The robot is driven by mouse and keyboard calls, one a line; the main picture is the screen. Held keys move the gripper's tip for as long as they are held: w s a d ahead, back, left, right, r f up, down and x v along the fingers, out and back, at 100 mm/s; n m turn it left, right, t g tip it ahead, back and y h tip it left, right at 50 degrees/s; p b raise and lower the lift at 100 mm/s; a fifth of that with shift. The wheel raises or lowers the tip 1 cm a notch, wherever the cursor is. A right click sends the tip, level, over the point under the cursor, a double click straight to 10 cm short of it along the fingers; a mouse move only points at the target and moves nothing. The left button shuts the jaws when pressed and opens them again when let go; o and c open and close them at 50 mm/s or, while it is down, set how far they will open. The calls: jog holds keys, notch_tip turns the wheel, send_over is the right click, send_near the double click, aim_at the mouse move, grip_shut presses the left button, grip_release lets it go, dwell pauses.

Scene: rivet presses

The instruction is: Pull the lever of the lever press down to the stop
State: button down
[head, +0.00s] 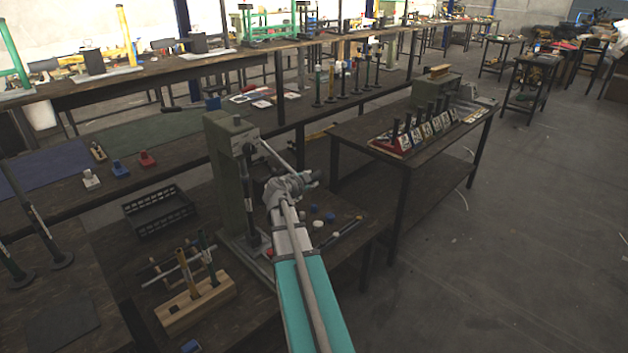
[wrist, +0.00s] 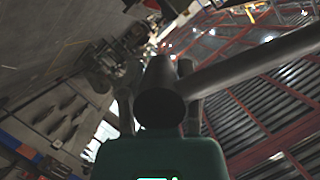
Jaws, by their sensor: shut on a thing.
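The lever press (head: 228,150) is a grey-green column on the workbench, in the middle of the head view. Its lever (head: 277,155) is a thin light rod that slopes from the press head down to the right toward my gripper (head: 308,179). My gripper is shut on the lever near its outer end, with my teal arm reaching up from below. In the wrist view, a dark round-ended grip of the lever (wrist: 160,102) stands between the two fingers of my gripper (wrist: 160,88). My wrist hides part of the lever's end in the head view.
A wooden block with upright tools (head: 196,302) and a black crate (head: 158,210) stand left of the press. Several small caps lie on the bench right of it. A second table (head: 410,155) with a row of tools is at the right, with open floor beyond.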

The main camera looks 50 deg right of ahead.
jog(key=shift+s+f, duration=0.3)
jog(key=shift+f, duration=0.2)
jog(key=shift+c, duration=1.6)
grip_release()
jog(key=shift+w, duration=0.1)
jog(key=shift+a, duration=0.1)
jog(key=f+p+v, duration=0.1)
jog(key=p+v, duration=0.2)
jog(key=v, duration=1.2)
jog(key=shift+s+a, duration=0.3)
jog(key=shift+s, duration=0.2)
jog(key=shift+a+r, duration=0.1)
dwell(0.6)
